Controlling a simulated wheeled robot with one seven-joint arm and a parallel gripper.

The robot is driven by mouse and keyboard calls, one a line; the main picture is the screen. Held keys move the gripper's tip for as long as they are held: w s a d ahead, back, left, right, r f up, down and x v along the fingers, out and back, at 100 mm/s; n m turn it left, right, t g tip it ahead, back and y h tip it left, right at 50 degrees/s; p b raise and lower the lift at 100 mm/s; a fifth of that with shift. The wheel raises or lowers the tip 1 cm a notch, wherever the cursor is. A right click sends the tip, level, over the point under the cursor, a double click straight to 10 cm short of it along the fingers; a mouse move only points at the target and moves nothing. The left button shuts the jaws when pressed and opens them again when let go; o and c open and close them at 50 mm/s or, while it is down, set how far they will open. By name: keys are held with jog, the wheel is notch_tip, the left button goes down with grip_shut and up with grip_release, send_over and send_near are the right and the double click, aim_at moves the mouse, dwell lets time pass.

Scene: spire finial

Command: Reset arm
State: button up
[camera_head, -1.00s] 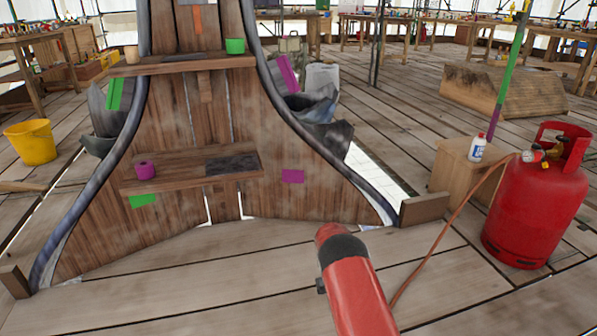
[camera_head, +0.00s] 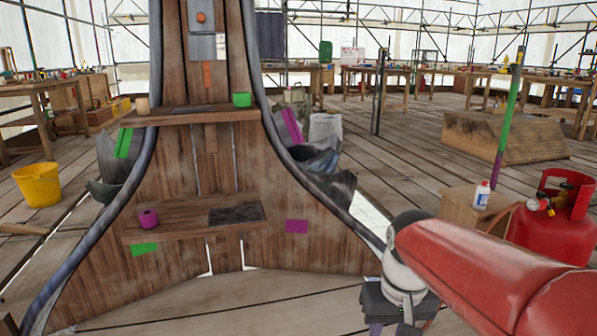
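My red arm reaches in from the lower right in the head view. Its white wrist joint leads down to my dark gripper (camera_head: 392,312), near the bottom edge. The gripper hangs in front of the right foot of the wooden spire (camera_head: 190,245), over the plank floor. Its lower end runs towards the frame edge, so I cannot see whether the fingers are open or shut, or whether they hold anything.
The spire's lower shelf (camera_head: 180,224) bears a purple roll (camera_head: 148,218); its upper shelf (camera_head: 190,115) bears a green cup (camera_head: 242,100). A red gas cylinder (camera_head: 548,225) and a wooden block (camera_head: 468,208) with a white bottle (camera_head: 482,195) stand right. A yellow bucket (camera_head: 38,185) stands left.

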jog(key=s+t, duration=0.4)
jog(key=s, duration=0.6)
notch_tip(320, 180, up, 14)
jog(key=p, duration=1.3)
jog(key=shift+s+m+p, duration=0.2)
jog(key=shift+m+p, duration=0.1)
